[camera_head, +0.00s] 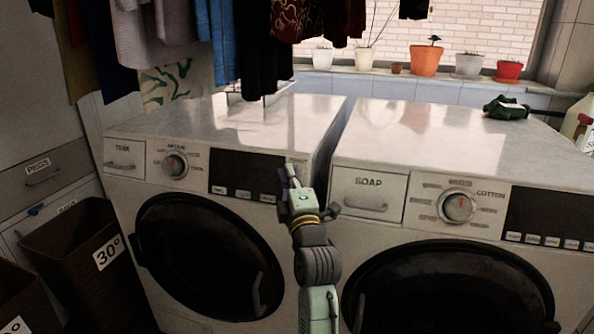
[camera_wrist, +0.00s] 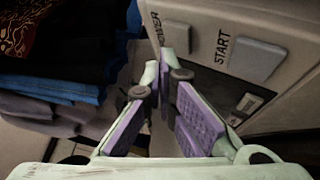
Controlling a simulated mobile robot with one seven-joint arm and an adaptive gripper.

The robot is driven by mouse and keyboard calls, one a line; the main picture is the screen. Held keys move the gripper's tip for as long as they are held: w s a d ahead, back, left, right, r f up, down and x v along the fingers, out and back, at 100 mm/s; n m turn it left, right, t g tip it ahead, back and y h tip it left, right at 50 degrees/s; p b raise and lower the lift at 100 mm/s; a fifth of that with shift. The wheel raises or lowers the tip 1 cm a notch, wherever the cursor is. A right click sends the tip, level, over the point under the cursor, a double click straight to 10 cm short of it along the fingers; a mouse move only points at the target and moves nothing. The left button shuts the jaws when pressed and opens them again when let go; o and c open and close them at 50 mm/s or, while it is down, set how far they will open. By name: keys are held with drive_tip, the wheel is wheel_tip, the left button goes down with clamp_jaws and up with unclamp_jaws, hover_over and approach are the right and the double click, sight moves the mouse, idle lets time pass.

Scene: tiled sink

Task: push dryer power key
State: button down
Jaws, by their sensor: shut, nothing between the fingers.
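The dryer (camera_head: 222,140) is the left machine in the head view, with a TANK drawer, a dial and a black panel (camera_head: 240,173). My gripper (camera_head: 290,170) is at the right end of that panel, pointing at the machine's front. In the wrist view my gripper (camera_wrist: 163,72) is shut and empty. Its tips are close to a grey key (camera_wrist: 177,37) beside a partly readable label that looks like POWER. The tips cover the key's lower part, and I cannot tell whether they touch it. A larger grey key (camera_wrist: 255,60) marked START lies to the right.
The washer (camera_head: 458,180) with a SOAP drawer (camera_head: 368,193) stands to the right of the dryer. Clothes (camera_head: 205,40) hang above the dryer. Brown bins (camera_head: 85,255) stand at the left. A green cloth-like item (camera_head: 507,108) lies on the washer.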

drive_tip(key=shift+w+f+b, duration=0.1)
drive_tip(key=shift+w+b, duration=0.05)
drive_tip(key=shift+b, duration=0.15)
drive_tip(key=shift+w+d+b, duration=0.1)
drive_tip(key=shift+w+b, duration=0.2)
drive_tip(key=shift+f, duration=0.1)
idle(0.6)
drive_tip(key=shift+s+r, duration=0.2)
drive_tip(key=shift+s, duration=0.25)
idle(0.3)
drive_tip(key=s+a+r, duration=0.2)
drive_tip(key=s, duration=0.3)
drive_tip(key=shift+s, duration=0.2)
